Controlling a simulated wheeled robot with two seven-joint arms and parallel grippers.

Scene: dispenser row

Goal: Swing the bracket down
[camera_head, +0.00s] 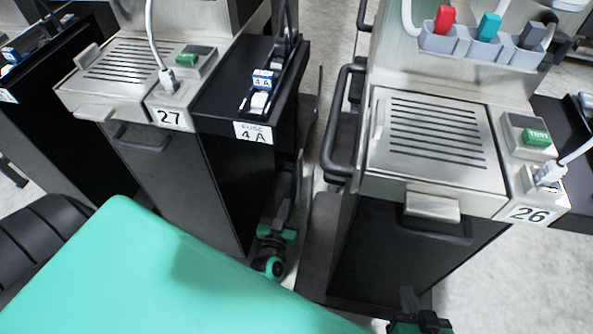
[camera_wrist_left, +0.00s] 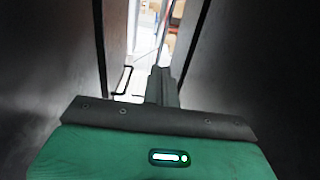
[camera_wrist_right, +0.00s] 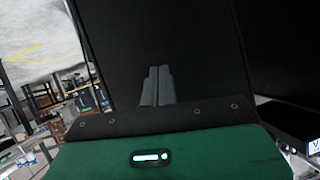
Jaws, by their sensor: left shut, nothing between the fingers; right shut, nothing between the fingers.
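A black looped bar (camera_head: 327,150) stands out from the left side of station 26 (camera_head: 527,214). A darker bar (camera_head: 455,238) runs under that station's silver front handle (camera_head: 432,206). I cannot tell which of these is the bracket. My left gripper (camera_wrist_left: 163,85) is shut and empty, pointing into the gap between two dark walls; in the head view part of its arm shows low between stations 27 and 26. My right gripper (camera_wrist_right: 156,85) is shut and empty, facing a dark panel; in the head view only part of it shows at the bottom edge, by station 26's front.
Station 27 (camera_head: 170,118) stands left, with a black fuse shelf (camera_head: 215,105) on its right side. Both stations have slotted metal tops and white cables. A holder with red, teal and grey plugs (camera_head: 470,50) is above station 26. The gap between the stations is narrow.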

